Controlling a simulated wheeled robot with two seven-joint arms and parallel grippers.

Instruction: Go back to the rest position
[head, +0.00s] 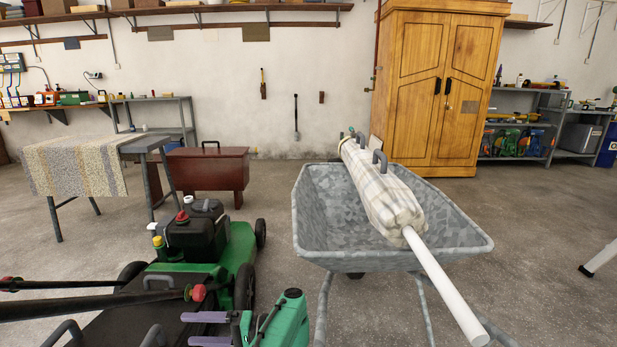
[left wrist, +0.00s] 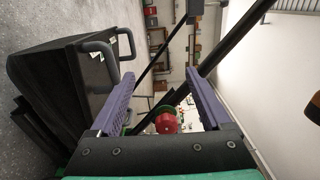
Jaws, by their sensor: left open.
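My left gripper (head: 187,328) is low in the head view, a green body with two purple fingers pointing left, beside the rear of a green lawn mower (head: 240,250). In the left wrist view the two purple fingers (left wrist: 160,85) stand wide apart with nothing held between them. A red knob (left wrist: 166,123) and dark handle bars show beyond the fingers. A black box with grey handles (left wrist: 60,85) is just left of the fingers. My right gripper is in neither view.
A grey wheelbarrow (head: 320,215) carrying a long wrapped roll (head: 380,190) with a white pole stands right of the mower. The mower's black handle bar (head: 90,302) reaches toward the left edge. A wooden cabinet (head: 440,85) stands behind.

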